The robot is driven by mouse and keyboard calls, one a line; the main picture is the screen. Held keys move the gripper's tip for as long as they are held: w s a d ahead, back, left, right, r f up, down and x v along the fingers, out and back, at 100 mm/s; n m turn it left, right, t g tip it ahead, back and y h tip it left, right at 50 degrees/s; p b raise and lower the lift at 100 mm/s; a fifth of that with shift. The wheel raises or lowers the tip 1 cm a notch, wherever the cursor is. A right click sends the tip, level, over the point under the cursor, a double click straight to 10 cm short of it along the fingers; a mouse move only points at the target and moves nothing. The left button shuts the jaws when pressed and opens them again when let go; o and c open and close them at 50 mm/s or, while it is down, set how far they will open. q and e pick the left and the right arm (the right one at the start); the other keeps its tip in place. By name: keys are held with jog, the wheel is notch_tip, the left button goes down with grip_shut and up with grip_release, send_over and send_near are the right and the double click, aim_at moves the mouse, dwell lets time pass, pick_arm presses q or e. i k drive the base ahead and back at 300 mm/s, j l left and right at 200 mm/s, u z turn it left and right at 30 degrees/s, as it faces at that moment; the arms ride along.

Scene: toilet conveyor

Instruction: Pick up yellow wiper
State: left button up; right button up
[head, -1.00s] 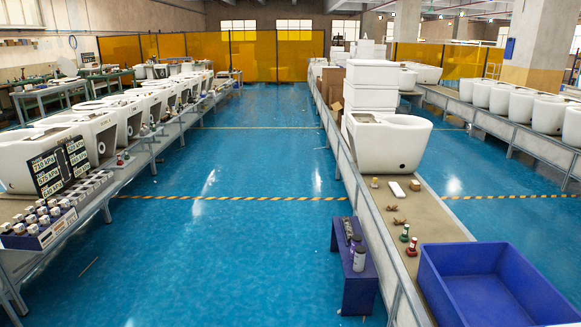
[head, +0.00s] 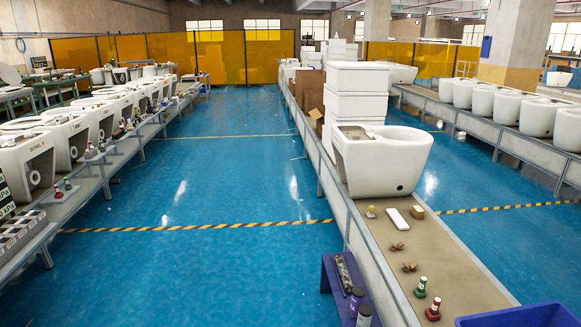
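No clear yellow wiper shape can be made out. On the right conveyor (head: 455,258), just in front of a white toilet (head: 385,165), lie a small yellowish item (head: 371,211), a white flat block (head: 397,218) and a small tan-orange block (head: 417,212). They are too small to tell if one is the wiper. Nearer lie two brown pieces (head: 399,246) (head: 410,267), a green-topped item (head: 421,287) and a red item (head: 433,309). Neither of my grippers is in view.
A blue bin (head: 520,315) stands at the conveyor's near end, cut by the frame. A purple bench (head: 335,285) with dark bottles stands left of the conveyor. The blue floor (head: 200,270) between the conveyor and the left row of toilets (head: 70,135) is clear.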

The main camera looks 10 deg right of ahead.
aim_at(370, 214)
jog(key=i+j+z, duration=0.15)
jog(key=i+z, duration=0.2)
jog(key=i+j+z, duration=0.35)
jog(key=i, duration=0.2)
jog(key=i+j+z, duration=0.35)
jog(key=i, duration=0.1)
